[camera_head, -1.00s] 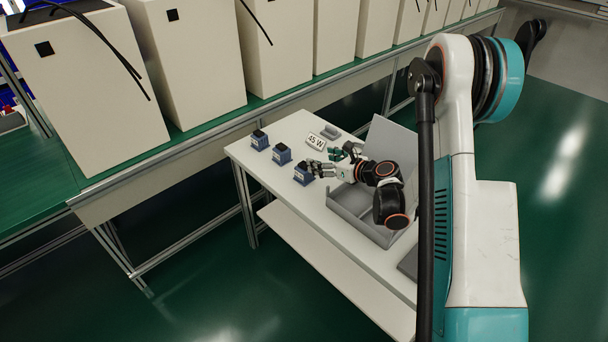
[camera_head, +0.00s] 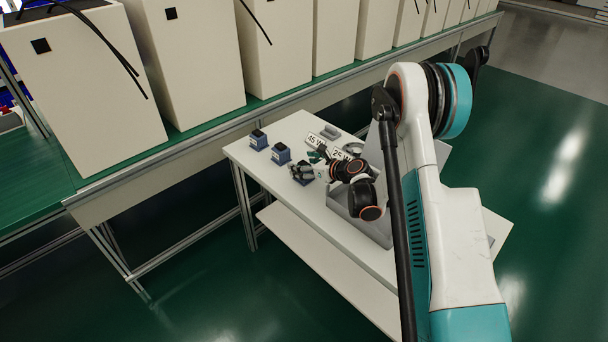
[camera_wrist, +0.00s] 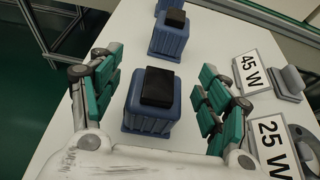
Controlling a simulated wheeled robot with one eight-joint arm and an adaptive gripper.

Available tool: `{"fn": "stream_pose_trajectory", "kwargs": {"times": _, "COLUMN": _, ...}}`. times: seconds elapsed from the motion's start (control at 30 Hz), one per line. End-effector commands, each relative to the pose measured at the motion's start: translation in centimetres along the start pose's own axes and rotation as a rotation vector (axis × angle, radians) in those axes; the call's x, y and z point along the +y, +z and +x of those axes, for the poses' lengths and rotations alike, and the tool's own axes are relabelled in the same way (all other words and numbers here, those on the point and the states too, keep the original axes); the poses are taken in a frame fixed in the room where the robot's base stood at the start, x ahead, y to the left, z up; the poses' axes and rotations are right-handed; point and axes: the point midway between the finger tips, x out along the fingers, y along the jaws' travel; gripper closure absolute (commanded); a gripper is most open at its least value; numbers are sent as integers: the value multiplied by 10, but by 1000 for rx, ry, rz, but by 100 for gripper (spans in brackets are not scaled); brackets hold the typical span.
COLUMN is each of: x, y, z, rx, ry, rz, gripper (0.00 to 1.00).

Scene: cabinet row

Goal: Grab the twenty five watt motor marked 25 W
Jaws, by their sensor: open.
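Several blue motors with black tops stand in a line on the white table (camera_head: 244,153). The nearest motor (camera_wrist: 150,102) appears between the spread fingers of my gripper (camera_wrist: 155,95) in the wrist view, with space visible on both sides. A "25 W" sign (camera_wrist: 275,145) stands to the right of it, behind the right finger. A second motor (camera_wrist: 169,38) is farther off, level with a "45 W" sign (camera_wrist: 252,72).
A grey open box (camera_head: 375,228) stands on the table beneath my arm. A grey metal part (camera_wrist: 290,82) lies beyond the signs. A green bench (camera_head: 160,160) with tall beige cabinets (camera_head: 195,60) runs behind the table.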

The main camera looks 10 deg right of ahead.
Motion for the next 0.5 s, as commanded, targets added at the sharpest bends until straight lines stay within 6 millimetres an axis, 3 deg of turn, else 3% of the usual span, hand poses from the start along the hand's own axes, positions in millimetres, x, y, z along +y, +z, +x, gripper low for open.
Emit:
{"fn": "stream_pose_trajectory", "kwargs": {"times": 0.23, "x": 1, "y": -2, "z": 37, "rx": 1, "ry": 1, "rz": -1, "gripper": 30}}
{"fn": "stream_pose_trajectory", "kwargs": {"times": 0.5, "x": 1, "y": 0, "z": 40, "rx": 0, "ry": 0, "rz": 0, "gripper": 30}}
